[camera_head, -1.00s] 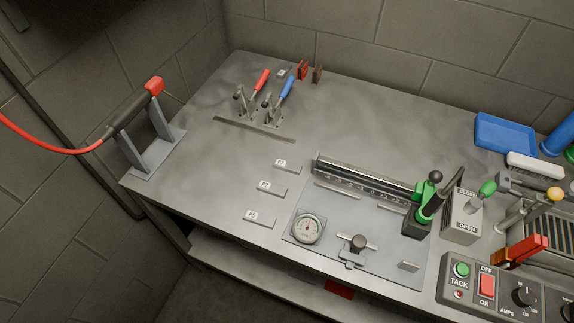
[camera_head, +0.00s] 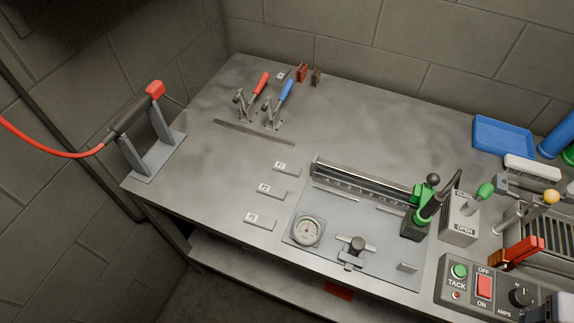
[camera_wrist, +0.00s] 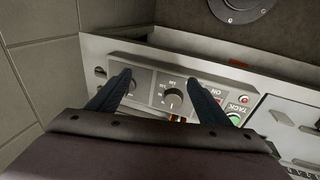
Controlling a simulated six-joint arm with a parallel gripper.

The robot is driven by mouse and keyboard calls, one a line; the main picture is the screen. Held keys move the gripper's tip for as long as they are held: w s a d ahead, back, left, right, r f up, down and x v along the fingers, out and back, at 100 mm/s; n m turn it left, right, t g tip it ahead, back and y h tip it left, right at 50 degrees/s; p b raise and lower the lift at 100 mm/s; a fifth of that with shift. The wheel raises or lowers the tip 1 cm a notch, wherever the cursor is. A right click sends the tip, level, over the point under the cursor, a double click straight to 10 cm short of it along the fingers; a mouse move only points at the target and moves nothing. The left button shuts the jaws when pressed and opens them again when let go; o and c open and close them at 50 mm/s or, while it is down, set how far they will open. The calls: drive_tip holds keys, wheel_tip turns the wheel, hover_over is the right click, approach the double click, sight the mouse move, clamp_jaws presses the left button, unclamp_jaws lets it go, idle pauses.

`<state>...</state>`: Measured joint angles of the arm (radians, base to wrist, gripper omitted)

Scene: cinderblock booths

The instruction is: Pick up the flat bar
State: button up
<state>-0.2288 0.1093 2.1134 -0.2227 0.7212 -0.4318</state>
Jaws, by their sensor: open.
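A long thin grey strip (camera_head: 253,132) lies on the bench in front of two toggle clamps in the head view. Shorter thin strips (camera_head: 336,193) (camera_head: 391,212) lie on the fixture plate (camera_head: 320,245). I cannot tell for sure which of these is the flat bar. My gripper (camera_wrist: 159,77) is open and empty in the wrist view, its two dark fingers spread in front of the control panel (camera_wrist: 190,82) with its knobs. None of the strips can be made out between the fingers.
Red-handled (camera_head: 262,82) and blue-handled (camera_head: 286,90) clamps stand at the back left. A green-topped lever device (camera_head: 423,205), a grey CLOSE/OPEN box (camera_head: 460,222) and a blue tray (camera_head: 503,137) occupy the right. A torch on a stand (camera_head: 148,150) is at left. The back middle is clear.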

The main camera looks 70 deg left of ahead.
drive_tip(key=w+a+r+n+t+y+p, duration=0.1)
drive_tip(key=w+a+r+n+t, duration=0.1)
drive_tip(key=w+a+r+n, duration=0.4)
drive_tip(key=w+a+r+n+t+p, duration=0.1)
drive_tip(key=w+a+r+n, duration=0.2)
drive_tip(key=w+a+n, duration=0.35)
drive_tip(key=s+a+m+y, duration=0.1)
drive_tip(key=s+a+m, duration=0.15)
drive_tip(key=a, duration=0.65)
drive_tip(key=s+a+m+y, duration=0.1)
drive_tip(key=s+a+m, duration=0.15)
drive_tip(key=a, duration=0.65)
drive_tip(key=m+g+y, duration=0.1)
drive_tip(key=m+g, duration=0.2)
drive_tip(key=m, duration=0.4)
hover_over(287, 167)
drive_tip(key=s+d, duration=0.2)
drive_tip(key=shift+d+f, duration=0.15)
drive_tip(key=shift+f, duration=7.2)
drive_tip(key=shift+y, duration=0.3)
drive_tip(key=shift+p+x, duration=1.2)
drive_tip(key=shift+x, duration=1)
drive_tip(key=shift+w, duration=0.15)
